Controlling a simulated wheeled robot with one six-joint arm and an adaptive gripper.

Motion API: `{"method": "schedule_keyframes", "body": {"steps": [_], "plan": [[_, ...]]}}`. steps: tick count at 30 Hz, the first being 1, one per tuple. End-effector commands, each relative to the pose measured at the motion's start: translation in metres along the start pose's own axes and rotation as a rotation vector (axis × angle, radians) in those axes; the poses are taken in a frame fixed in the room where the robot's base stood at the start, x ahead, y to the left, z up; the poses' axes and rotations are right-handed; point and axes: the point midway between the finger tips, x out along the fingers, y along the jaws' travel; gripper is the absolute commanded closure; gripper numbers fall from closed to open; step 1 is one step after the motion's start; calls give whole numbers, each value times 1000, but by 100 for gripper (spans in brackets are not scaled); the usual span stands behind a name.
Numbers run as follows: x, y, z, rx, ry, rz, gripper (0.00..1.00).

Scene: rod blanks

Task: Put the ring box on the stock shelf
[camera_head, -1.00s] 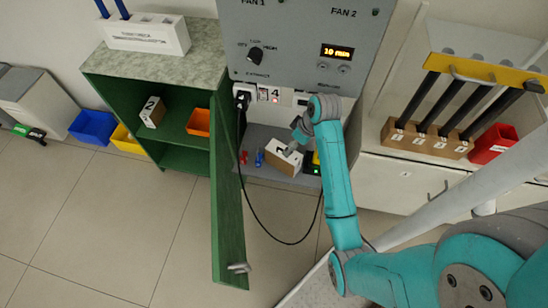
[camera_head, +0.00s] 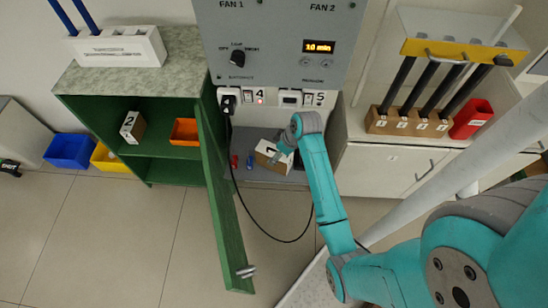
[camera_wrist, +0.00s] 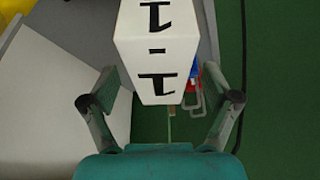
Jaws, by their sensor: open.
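A cardboard-coloured box (camera_head: 270,158) with a white, black-marked face sits on the grey ledge below the control panel, tilted in the picture. In the wrist view the white marked box (camera_wrist: 158,50) lies between my finger tips, with gaps on both sides. My gripper (camera_head: 284,152) is at this box and open. A second box marked 2 (camera_head: 132,127) stands upright on the upper shelf of the green cabinet (camera_head: 165,150). No view shows for certain which box holds rings or which shelf is the stock shelf.
The green cabinet door (camera_head: 222,205) stands open, reaching toward me. A black cable (camera_head: 262,230) hangs in a loop beside it. An orange bin (camera_head: 184,132) is on the shelf. Small red and blue items (camera_head: 242,161) lie left of the box.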

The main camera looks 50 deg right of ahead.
Motion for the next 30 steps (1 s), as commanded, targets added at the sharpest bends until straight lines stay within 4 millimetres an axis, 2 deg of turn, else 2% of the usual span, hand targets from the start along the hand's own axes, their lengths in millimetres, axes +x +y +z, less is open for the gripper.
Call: {"method": "schedule_keyframes", "body": {"steps": [3,8,30], "plan": [[18,0,-2,-1,-1,-2,12],[31,0,-1,0,0,0,12],[36,0,0,0,0,0,12]]}}
